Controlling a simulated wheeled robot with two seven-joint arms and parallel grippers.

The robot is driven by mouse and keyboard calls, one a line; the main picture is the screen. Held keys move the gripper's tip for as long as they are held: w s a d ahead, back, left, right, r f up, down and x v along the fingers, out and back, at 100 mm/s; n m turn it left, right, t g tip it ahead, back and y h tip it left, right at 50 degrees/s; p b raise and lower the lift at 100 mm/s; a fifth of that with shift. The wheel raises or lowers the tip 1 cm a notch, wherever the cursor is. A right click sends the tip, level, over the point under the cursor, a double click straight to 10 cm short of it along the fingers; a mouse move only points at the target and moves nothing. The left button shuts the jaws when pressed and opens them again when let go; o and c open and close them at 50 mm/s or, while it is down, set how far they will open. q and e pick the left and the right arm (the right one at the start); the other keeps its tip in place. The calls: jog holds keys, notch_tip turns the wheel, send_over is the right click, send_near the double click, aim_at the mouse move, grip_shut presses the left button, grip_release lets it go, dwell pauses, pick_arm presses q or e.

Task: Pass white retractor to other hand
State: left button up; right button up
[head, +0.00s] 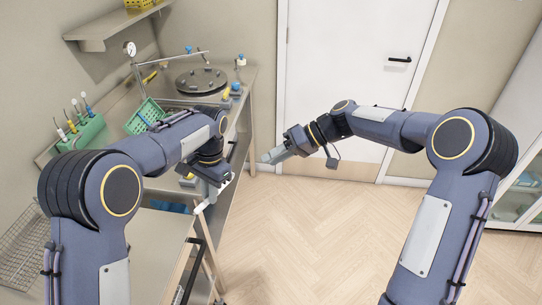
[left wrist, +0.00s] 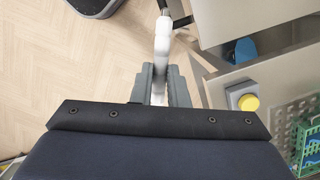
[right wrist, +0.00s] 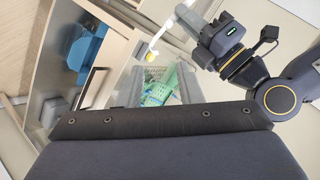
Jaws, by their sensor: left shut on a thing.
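The white retractor (left wrist: 161,42) is long and thin, and it sticks out from between the fingers of my left gripper (left wrist: 158,88). In the head view, my left gripper (head: 218,182) is shut on it at the bench's front edge, and the retractor (head: 201,207) points down and left. My right gripper (head: 268,157) is to the right of the left one, apart from it, over the floor and pointing left. In the right wrist view its fingers (right wrist: 158,85) stand apart with nothing between them.
The bench at left carries a green basket (head: 146,116), a green holder (head: 82,133) with several tools, and a round dark lid (head: 201,80). A wire basket (head: 20,247) is at lower left. A white door (head: 340,75) stands behind. The floor (head: 290,235) between my arms is clear.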

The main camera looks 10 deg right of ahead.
jog(key=shift+y, duration=0.6)
jog(key=w+x, duration=0.1)
jog(key=x, duration=0.3)
jog(key=w+f+x, duration=0.1)
jog(key=x, duration=0.4)
jog(key=d+x, duration=0.1)
jog(key=x, duration=0.4)
jog(key=shift+w+d+f, duration=0.1)
jog(key=shift+w+f, duration=0.1)
jog(key=shift+w, duration=0.2)
jog(key=c, duration=0.6)
pick_arm(q)
jog(key=o, duration=0.8)
pick_arm(e)
grip_shut()
pick_arm(q)
jog(key=shift+o, duration=0.2)
jog(key=shift+r, duration=0.15)
